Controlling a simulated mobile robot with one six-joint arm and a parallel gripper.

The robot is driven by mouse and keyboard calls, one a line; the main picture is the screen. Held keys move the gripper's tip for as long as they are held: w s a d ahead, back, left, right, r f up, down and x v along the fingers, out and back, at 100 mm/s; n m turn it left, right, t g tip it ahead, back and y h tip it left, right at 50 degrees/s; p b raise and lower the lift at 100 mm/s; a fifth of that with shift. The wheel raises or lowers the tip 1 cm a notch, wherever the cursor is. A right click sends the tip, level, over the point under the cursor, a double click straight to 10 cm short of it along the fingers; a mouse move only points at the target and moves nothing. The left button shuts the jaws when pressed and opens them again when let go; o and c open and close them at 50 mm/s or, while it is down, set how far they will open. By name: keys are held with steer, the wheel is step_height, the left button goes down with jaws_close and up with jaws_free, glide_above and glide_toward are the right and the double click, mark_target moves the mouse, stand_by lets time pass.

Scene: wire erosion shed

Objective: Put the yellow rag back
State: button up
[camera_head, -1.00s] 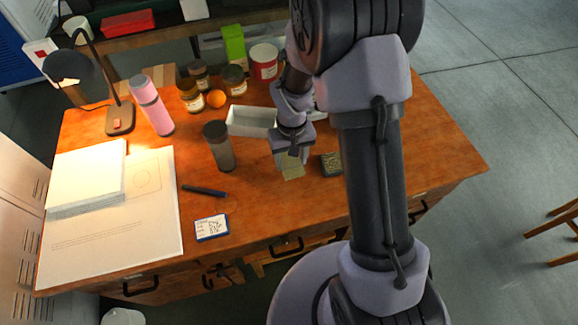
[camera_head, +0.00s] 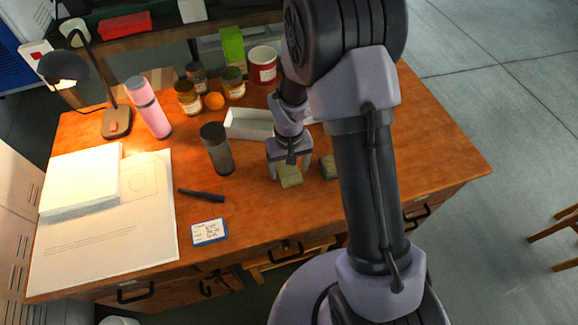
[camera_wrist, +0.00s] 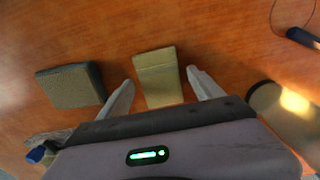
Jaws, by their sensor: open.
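The yellow rag (camera_head: 290,177) is a folded, dull yellow pad on the wooden table (camera_head: 420,160), near the middle of its front half. It also shows in the wrist view (camera_wrist: 158,80), upright in the picture between my two fingers. My gripper (camera_head: 288,170) is open, with one finger on each side of the rag. In the wrist view a gap shows between the rag and each finger.
A grey-green block (camera_wrist: 72,86) lies beside my left finger in the wrist view. A white open tray (camera_head: 250,135) is behind my gripper. A dark tumbler (camera_head: 217,155) and a marker (camera_head: 201,195) are to the left. The table's right end is clear.

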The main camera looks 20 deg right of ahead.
step_height(320, 180, up, 14)
steer(key=p, duration=0.6)
step_height(320, 180, up, 10)
steer(key=m+t, duration=0.2)
glide_above(289, 170)
steer(key=s+a, duration=0.1)
steer(key=s, duration=0.3)
steer(key=s+a+r+m+t+y, duration=0.2)
steer(key=s+a+r+t, duration=0.1)
steer(key=s+r, duration=0.8)
steer(key=s, duration=0.4)
steer(key=shift+t, duration=0.4)
